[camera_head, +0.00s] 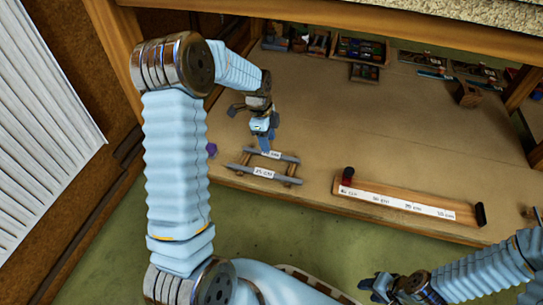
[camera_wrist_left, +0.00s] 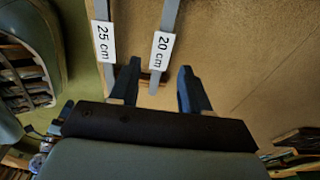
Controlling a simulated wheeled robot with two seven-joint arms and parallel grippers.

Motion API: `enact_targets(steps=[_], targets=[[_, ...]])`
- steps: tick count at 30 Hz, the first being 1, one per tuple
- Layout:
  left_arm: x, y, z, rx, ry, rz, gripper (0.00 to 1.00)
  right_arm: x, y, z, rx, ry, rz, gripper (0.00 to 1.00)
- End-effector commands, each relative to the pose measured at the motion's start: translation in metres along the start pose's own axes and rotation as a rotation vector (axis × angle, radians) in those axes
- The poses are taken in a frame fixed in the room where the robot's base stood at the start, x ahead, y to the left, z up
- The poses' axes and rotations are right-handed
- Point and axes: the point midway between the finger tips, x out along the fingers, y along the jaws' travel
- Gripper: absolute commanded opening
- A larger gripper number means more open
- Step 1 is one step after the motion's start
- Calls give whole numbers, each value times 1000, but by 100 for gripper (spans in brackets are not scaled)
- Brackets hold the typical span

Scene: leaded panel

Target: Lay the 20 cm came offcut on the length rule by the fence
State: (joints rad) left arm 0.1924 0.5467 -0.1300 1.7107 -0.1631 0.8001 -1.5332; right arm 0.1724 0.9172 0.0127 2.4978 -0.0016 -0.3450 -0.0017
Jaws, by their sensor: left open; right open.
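The 20 cm came offcut (camera_head: 289,158) is a grey bar with a white "20 cm" label, lying on a small wooden rack (camera_head: 293,170). It also shows in the left wrist view (camera_wrist_left: 170,14). My left gripper (camera_head: 264,150) is open above it; in the wrist view the bar's end lies between the fingers (camera_wrist_left: 160,88), apart from both. The length rule (camera_head: 400,201) is a white marked strip on a wooden board to the right. A red and dark block (camera_head: 347,176) stands at its left end and a black one (camera_head: 480,214) at its right. My right gripper (camera_head: 384,288) is open near the bottom edge.
A 25 cm offcut (camera_head: 287,179) lies parallel in front on the same rack. A small purple thing (camera_head: 212,149) is left of the rack. Trays of small items (camera_head: 360,50) stand at the back. The bench between rack and rule is clear.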

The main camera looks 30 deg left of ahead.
Motion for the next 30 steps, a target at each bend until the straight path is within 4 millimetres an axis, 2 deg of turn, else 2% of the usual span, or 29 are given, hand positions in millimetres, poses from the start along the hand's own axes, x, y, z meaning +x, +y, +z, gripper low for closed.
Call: enact_targets(steps=[10,18,27,30], targets=[[48,-2,0,1,0,2,47,13,5,-1,1,4,0,43],[52,-2,0,0,0,0,45,12,5,-1,1,4,0,43],[51,-2,0,0,0,0,0,12,5,-1,1,4,0,43],[51,-2,0,0,0,0,0,12,5,-1,0,4,0,43]])
